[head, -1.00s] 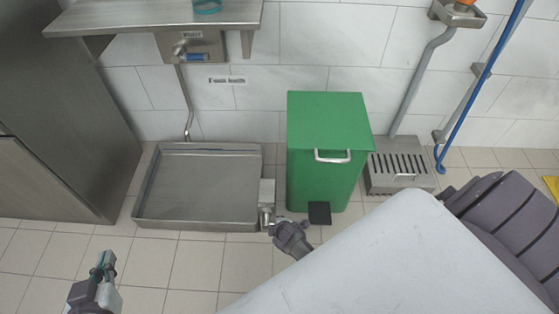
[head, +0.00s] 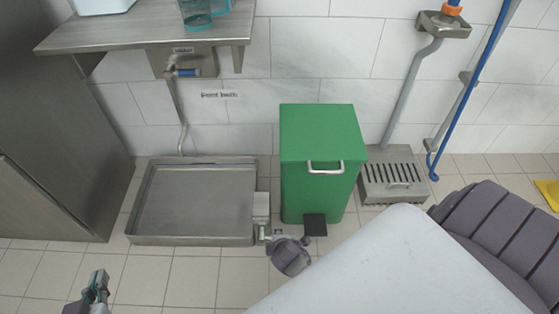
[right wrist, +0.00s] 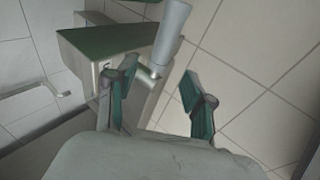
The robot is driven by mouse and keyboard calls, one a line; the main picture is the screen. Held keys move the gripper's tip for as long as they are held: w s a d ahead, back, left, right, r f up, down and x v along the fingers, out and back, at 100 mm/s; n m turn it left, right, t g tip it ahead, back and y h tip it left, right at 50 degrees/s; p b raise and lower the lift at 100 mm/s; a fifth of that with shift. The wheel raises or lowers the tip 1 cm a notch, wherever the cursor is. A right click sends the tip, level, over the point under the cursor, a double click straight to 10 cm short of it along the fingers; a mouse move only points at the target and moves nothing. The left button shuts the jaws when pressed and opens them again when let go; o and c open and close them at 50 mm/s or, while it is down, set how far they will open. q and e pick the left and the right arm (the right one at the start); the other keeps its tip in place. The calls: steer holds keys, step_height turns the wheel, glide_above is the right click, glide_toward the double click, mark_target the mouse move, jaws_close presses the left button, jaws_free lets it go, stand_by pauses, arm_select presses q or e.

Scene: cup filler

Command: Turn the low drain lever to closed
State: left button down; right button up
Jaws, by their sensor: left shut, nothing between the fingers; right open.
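The steel foot bath basin (head: 192,241) sits on the floor below the shelf. A small steel drain box (head: 261,207) is fixed at its right side, with a fitting low at its front. My right gripper (head: 303,241) is beside this fitting, partly hidden by my own wrist. In the right wrist view my right gripper (right wrist: 158,82) is open. A grey cylindrical handle, seemingly the drain lever (right wrist: 172,32), stands beyond and between its fingertips; I cannot tell whether they touch it. My left gripper (head: 100,282) is shut and empty over the floor at lower left.
A green pedal bin (head: 318,190) stands close to the right of the drain box. A floor grate (head: 405,180) lies right of it. A steel cabinet (head: 60,150) stands at left, and a steel shelf (head: 140,32) overhangs the basin. The tiles before the basin are clear.

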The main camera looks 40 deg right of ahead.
steer(key=shift+v, duration=2.65)
